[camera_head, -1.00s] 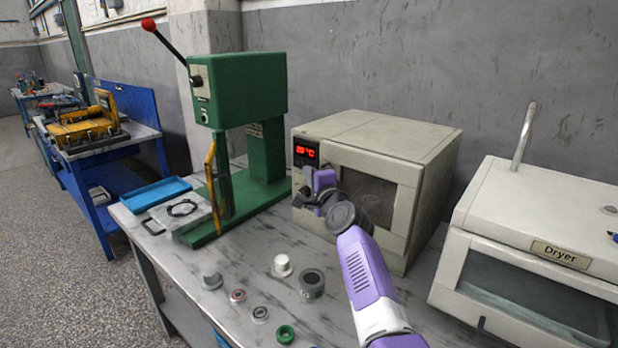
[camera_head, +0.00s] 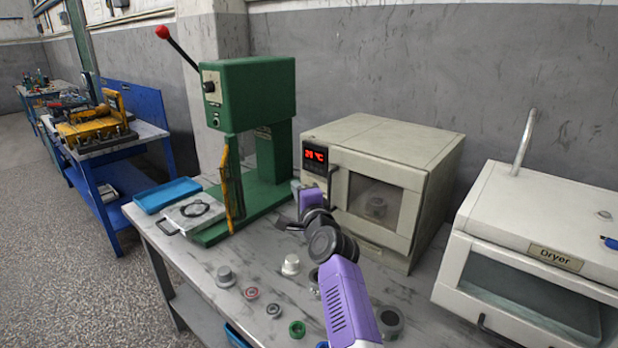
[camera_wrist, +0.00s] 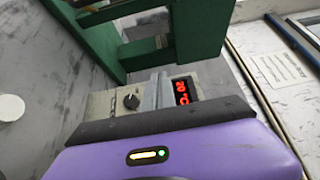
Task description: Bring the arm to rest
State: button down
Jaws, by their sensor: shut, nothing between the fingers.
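My arm (camera_head: 347,300), with purple links and dark joints, reaches up from the bottom of the head view, over the bench in front of the oven. My gripper (camera_head: 288,224) is small and dark in that view, left of the arm, above the bench between the green press and the oven. In the wrist view, my gripper (camera_wrist: 157,88) shows as grey fingers, shut and empty, beyond the black and purple wrist edge. They overlap the oven's control panel in the picture; I cannot tell the gap.
The beige oven (camera_head: 385,142) has a red display and a round part behind its window. The green press (camera_head: 247,92) stands left. Several small parts, including a green ring (camera_head: 297,329), lie on the bench (camera_head: 180,255). The dryer (camera_head: 545,225) is right, a blue tray (camera_head: 167,194) left.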

jog(key=s+d+r+n+t+h, duration=0.1)
jog(key=s+r+n+t, duration=0.1)
jog(key=s+r+n, duration=0.3)
jog(key=s+d+f+n+t+h, duration=0.1)
jog(key=s+d+f+n, duration=0.45)
jog(key=s, duration=0.55)
jog(key=s+d+f+n+h, duration=0.1)
jog(key=s+d+f+n, duration=0.1)
jog(key=s+d+f, duration=0.75)
jog(key=s+d+n+g+h, duration=0.1)
jog(key=s+d+g, duration=0.1)
jog(key=s, duration=1.9)
jog(key=s+d+f+n+g+h, duration=0.1)
jog(key=s+d+g, duration=0.2)
jog(key=s, duration=1.9)
jog(key=shift+s+f+p, duration=0.2)
jog(key=shift+p, duration=0.2)
